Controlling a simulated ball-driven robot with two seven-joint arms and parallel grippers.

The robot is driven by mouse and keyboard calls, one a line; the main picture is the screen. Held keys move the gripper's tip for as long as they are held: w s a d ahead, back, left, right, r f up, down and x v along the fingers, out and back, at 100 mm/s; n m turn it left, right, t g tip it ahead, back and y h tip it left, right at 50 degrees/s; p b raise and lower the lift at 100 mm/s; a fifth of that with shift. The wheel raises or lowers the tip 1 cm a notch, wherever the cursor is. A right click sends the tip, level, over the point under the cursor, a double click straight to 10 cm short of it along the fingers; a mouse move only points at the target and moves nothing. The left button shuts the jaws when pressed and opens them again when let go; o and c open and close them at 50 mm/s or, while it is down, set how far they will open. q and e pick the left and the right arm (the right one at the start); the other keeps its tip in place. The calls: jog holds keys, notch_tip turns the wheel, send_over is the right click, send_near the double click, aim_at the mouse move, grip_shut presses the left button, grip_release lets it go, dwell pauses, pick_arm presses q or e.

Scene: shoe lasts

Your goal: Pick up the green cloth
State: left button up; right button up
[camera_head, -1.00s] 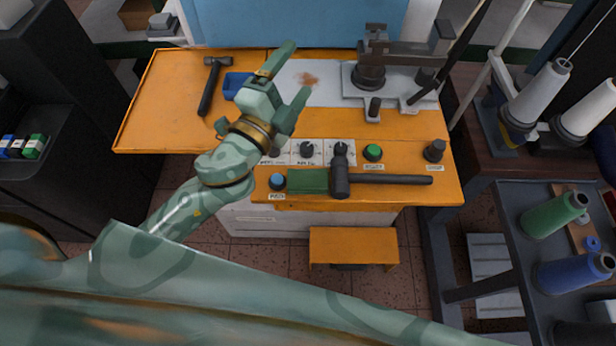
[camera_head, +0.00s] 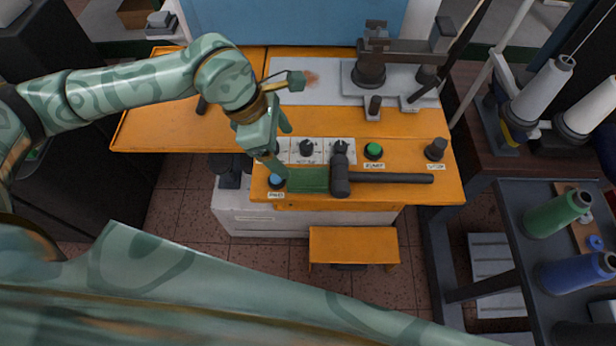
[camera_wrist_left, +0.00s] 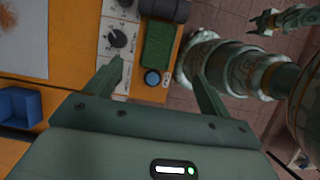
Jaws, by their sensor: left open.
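The green cloth (camera_head: 308,180) lies flat on the front edge of the orange table, between a blue button (camera_head: 276,181) and the black head of a mallet (camera_head: 340,178). In the left wrist view, the cloth (camera_wrist_left: 158,44) lies just beyond the fingertips, with the blue button (camera_wrist_left: 152,78) between them. My left gripper (camera_head: 283,153) is open and empty above the cloth's left end. It also shows in the left wrist view (camera_wrist_left: 157,72), fingers wide apart. A small gripper, seemingly my right one (camera_wrist_left: 283,18), shows at that view's top right; its jaw state is unclear.
Labelled dials (camera_head: 306,149), a green button (camera_head: 373,151) and a dark knob (camera_head: 435,149) stand behind and right of the cloth. The mallet's handle runs right. A metal machine (camera_head: 372,70) stands at the back. A blue container (camera_wrist_left: 18,105) shows in the wrist view.

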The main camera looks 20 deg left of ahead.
pick_arm(q)
jog(key=b, duration=0.1)
send_over(307, 177)
jog(key=a, duration=0.2)
jog(key=f, duration=0.4)
jog(key=s+f, duration=0.1)
jog(key=f, duration=0.1)
jog(key=shift+d+f, duration=0.1)
jog(key=shift+f, duration=0.2)
jog(key=x, duration=0.2)
jog(key=b+x, duration=0.1)
jog(key=x, duration=0.2)
jog(key=shift+w+f, duration=0.15)
jog(key=shift+w, duration=0.05)
jog(key=shift+f, duration=0.1)
jog(key=c, duration=1.1)
